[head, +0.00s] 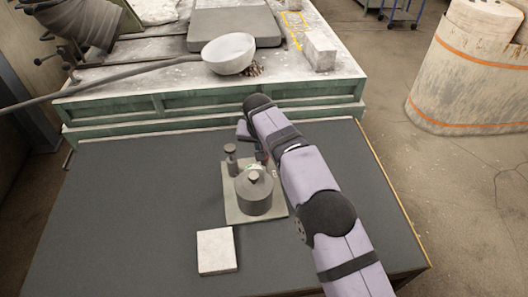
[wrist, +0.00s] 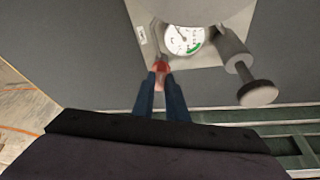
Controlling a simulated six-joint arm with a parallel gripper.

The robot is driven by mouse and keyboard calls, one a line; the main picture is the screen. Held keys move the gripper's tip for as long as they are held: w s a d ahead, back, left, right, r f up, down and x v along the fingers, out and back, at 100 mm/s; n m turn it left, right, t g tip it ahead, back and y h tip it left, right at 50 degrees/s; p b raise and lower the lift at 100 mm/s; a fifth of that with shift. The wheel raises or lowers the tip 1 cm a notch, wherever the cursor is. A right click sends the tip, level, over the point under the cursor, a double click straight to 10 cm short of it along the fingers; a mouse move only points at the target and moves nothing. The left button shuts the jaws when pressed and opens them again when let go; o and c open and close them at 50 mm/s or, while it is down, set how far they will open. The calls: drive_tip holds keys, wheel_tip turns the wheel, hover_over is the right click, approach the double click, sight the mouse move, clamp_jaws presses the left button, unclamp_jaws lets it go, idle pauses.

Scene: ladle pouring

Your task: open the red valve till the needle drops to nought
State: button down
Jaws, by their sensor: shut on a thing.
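The red valve (wrist: 161,66) is between the fingertips of my gripper (wrist: 161,78) in the wrist view, and the two dark blue fingers are shut on it. It sits at the edge of the base plate (wrist: 206,63), beside a round white gauge (wrist: 186,40). The gauge has a dark needle and a green band; its numbers are too small to read. In the head view the grey pressure vessel (head: 255,195) stands upright on its plate, and my arm comes down from the right, hiding most of the gripper and valve.
A grey post (head: 231,160) with a round cap stands on the plate by the vessel. A pale square block (head: 216,250) lies in front. The dark tabletop (head: 120,220) is clear to the left. Behind, a long-handled ladle (head: 229,55) rests on the green-sided bench (head: 210,103).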

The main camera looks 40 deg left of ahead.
drive_tip(key=shift+w+d+n+g+y, duration=0.1)
drive_tip(key=shift+n+g+y, duration=0.4)
drive_tip(key=shift+n, duration=1.3)
drive_tip(key=c, duration=1.8)
unclamp_jaws()
drive_tip(key=shift+o, duration=0.2)
drive_tip(key=b+v, duration=0.3)
drive_tip(key=v, duration=0.4)
drive_tip(key=shift+r, duration=0.2)
drive_tip(key=shift+d, duration=0.1)
